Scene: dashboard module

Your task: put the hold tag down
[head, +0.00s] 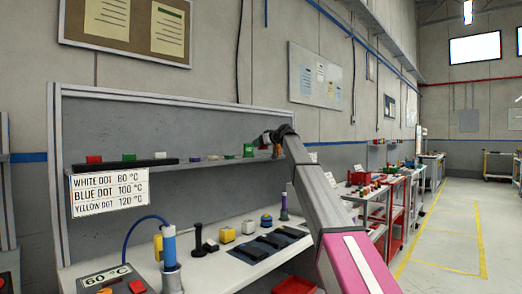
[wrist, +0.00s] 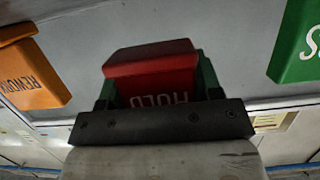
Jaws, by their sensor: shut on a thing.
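The red hold tag (wrist: 155,73), with its white lettering upside down, is between the green fingers of my gripper (wrist: 158,85) in the wrist view. My gripper is shut on it. In the head view my gripper (head: 266,140) is at the wall shelf (head: 215,156), near its right end. The hold tag is too small and covered to make out there. I cannot tell whether the tag touches the shelf.
An orange rework tag (wrist: 32,75) is left of the hold tag and a green tag (wrist: 298,45) is right of it, both apart from it. The green tag also shows on the shelf in the head view (head: 248,150). Below, a workbench (head: 225,272) carries several tools.

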